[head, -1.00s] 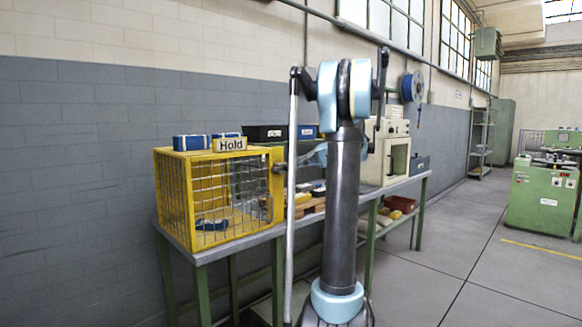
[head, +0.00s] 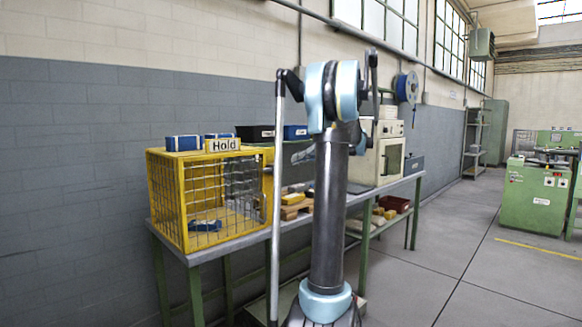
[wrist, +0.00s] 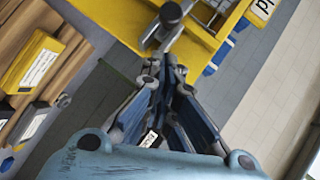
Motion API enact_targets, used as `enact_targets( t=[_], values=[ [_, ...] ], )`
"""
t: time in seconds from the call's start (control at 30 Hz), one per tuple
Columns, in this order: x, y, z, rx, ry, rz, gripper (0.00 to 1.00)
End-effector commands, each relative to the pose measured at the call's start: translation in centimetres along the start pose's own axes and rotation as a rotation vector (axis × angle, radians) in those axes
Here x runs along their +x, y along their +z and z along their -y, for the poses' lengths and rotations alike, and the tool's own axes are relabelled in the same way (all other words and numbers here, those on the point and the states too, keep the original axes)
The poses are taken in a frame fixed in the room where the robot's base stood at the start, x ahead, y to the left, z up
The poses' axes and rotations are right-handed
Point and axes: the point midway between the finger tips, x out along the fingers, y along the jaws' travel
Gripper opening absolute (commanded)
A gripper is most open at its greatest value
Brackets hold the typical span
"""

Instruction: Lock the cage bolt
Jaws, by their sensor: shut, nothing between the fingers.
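The yellow cage (head: 182,163) stands on the left end of the bench, with wire-mesh sides and a "Hold" sign (head: 222,145) on top. In the wrist view, a grey metal bolt with a round knob (wrist: 172,13) sits on the yellow cage frame (wrist: 203,33) at the top. My gripper (wrist: 164,68) is shut and empty, its fingertips just below the bolt in the picture; I cannot tell whether they touch it. In the head view, my arm hides the bolt and most of the gripper. The bolt's locked state cannot be told.
Blue boxes (head: 184,143) lie on the cage, and a blue item (head: 205,225) lies inside. A wooden pallet with yellow boxes (head: 296,206) is beside it; yellow boxes also show close by in the wrist view (wrist: 38,63). A cream machine (head: 390,160) stands farther right.

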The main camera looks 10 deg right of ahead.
Motion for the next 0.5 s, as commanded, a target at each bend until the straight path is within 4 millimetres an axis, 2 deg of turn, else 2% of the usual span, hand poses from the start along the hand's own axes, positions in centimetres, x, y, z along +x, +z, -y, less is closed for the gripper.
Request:
enact_targets(
  t=[0.1,0.3,0.5],
  values=[
    [-2.6,0.1,0.0,0.002,0.001,-0.003,0.0],
    [-6.2,0.1,0.0,0.001,0.001,-0.003,0.0],
    [-8.2,0.1,0.0,0.001,0.0,-0.001,0.0]
  ],
)
